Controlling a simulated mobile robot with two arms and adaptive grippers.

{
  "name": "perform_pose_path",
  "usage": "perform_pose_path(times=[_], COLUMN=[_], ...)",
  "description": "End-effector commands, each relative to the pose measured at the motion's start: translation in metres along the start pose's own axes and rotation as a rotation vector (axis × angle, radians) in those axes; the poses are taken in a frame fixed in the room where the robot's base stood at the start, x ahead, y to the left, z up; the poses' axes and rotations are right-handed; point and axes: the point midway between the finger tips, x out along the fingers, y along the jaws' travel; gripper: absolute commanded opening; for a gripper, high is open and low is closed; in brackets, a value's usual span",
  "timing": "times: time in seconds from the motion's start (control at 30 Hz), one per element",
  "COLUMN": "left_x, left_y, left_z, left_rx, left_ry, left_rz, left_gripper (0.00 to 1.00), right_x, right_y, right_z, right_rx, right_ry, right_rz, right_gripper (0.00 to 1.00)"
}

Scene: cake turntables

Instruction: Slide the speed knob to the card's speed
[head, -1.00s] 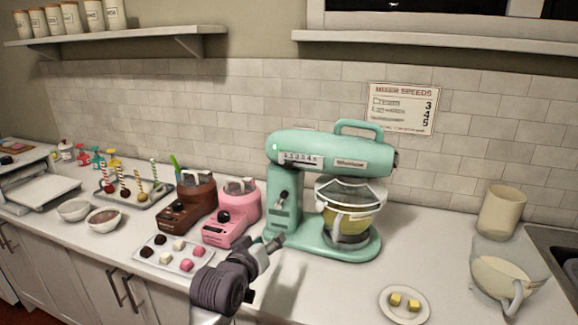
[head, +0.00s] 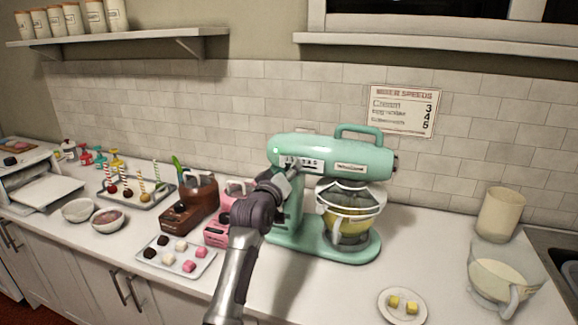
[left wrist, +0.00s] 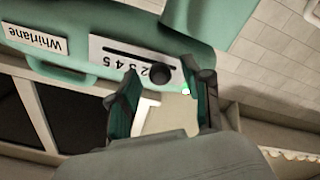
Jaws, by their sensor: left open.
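The mint-green stand mixer (head: 335,150) stands against the tiled wall, with a whisk and yellow contents in its bowl (head: 348,215). Its white speed scale (head: 303,162) is partly covered by my left gripper (head: 289,174) in the head view. In the left wrist view the scale (left wrist: 118,62) appears upside down with a dark slot. The round dark speed knob (left wrist: 160,75) sits beside the 2, at the low end. My left gripper (left wrist: 161,82) is open, with one finger on either side of the knob; contact is unclear. The speed card (head: 405,110) lists 3, 4 and 5. My right gripper is not visible.
A brown machine (head: 192,205) and a pink one (head: 218,232) stand left of the mixer, close to my arm. A tray of sweets (head: 176,257) lies in front. A plate with yellow cubes (head: 402,306) and a jug (head: 503,278) are at right.

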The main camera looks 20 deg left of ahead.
Motion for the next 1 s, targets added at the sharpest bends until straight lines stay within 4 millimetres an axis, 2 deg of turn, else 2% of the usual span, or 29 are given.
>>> perform_pose_path(times=[0.2, 0.5, 0.57, 0.8, 0.83, 1.0], left_x=[0.017, 0.018, 0.018, 0.018, 0.018, 0.018], left_y=[0.000, 0.000, 0.000, -0.001, -0.001, -0.001], left_z=[0.000, 0.000, 0.000, 0.000, 0.000, 0.000], left_rx=[0.001, 0.001, 0.001, 0.001, 0.001, 0.001], left_ry=[-0.001, 0.000, 0.000, 0.000, 0.000, -0.001], left_rz=[-0.001, 0.000, 0.000, -0.001, -0.001, -0.001], left_gripper=[0.49, 0.49, 0.43, 0.03, 0.00, 0.00], right_x=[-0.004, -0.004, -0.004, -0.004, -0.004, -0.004], right_y=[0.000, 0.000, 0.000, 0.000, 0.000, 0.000], right_z=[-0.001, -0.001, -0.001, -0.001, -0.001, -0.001], right_rx=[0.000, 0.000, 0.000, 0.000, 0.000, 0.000], right_ry=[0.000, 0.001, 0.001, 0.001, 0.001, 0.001], right_rz=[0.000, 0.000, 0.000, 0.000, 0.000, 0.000], right_gripper=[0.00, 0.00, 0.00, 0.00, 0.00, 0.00])
